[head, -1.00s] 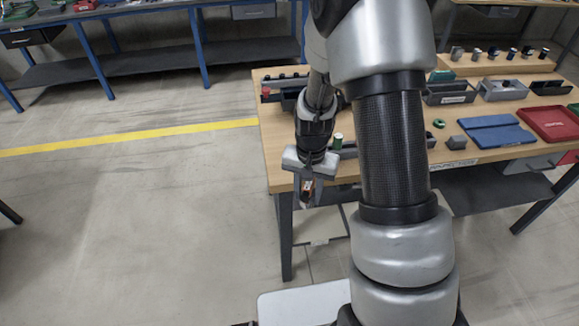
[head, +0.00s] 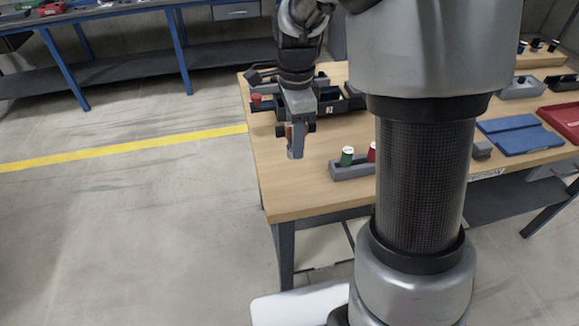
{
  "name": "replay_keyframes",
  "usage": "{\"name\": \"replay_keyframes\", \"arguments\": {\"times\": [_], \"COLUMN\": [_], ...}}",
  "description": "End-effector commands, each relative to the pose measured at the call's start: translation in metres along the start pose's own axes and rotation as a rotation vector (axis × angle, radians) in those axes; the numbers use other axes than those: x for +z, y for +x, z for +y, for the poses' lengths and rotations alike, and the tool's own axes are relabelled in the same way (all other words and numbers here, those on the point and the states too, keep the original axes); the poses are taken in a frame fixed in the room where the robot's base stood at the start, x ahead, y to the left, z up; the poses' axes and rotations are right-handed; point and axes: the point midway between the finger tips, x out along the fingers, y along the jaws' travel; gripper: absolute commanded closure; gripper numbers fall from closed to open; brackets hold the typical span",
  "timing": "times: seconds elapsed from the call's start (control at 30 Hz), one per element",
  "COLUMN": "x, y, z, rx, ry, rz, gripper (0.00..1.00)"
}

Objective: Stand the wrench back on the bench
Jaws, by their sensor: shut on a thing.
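My gripper (head: 297,150) points down over the left part of the wooden bench (head: 300,200), in front of the dark bins. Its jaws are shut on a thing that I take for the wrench. Only a small orange-brown bit (head: 289,132) shows at the jaws' left side. The rest of it is hidden by the fingers, so I cannot tell its tilt or whether it touches the bench top. No other wrench is plain to see.
A grey holder (head: 352,170) with a green cylinder (head: 347,156) and a red cylinder (head: 371,152) stands right of my gripper. Dark bins (head: 335,106) and a red knob (head: 256,99) lie behind. Bare bench top is in front and left. My arm hides the bench's middle.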

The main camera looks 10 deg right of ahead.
Motion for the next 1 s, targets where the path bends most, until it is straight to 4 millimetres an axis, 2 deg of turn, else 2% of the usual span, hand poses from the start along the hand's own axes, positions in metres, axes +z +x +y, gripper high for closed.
{"name": "replay_keyframes", "arguments": {"times": [0.07, 0.3, 0.57, 0.7, 0.8, 1.0], "x": [0.0, 0.0, 0.0, 0.0, 0.0, 0.0], "y": [0.007, 0.051, 0.073, 0.095, 0.101, 0.1], "z": [0.001, 0.001, 0.001, 0.001, 0.0, 0.0], "rx": [0.002, 0.004, 0.002, 0.003, 0.001, 0.0], "ry": [0.0, -0.001, -0.001, -0.001, -0.002, -0.002], "rz": [0.0, 0.0, 0.0, 0.0, -0.001, 0.0], "gripper": [1.0, 1.0, 1.0, 1.0, 1.0, 1.0]}}
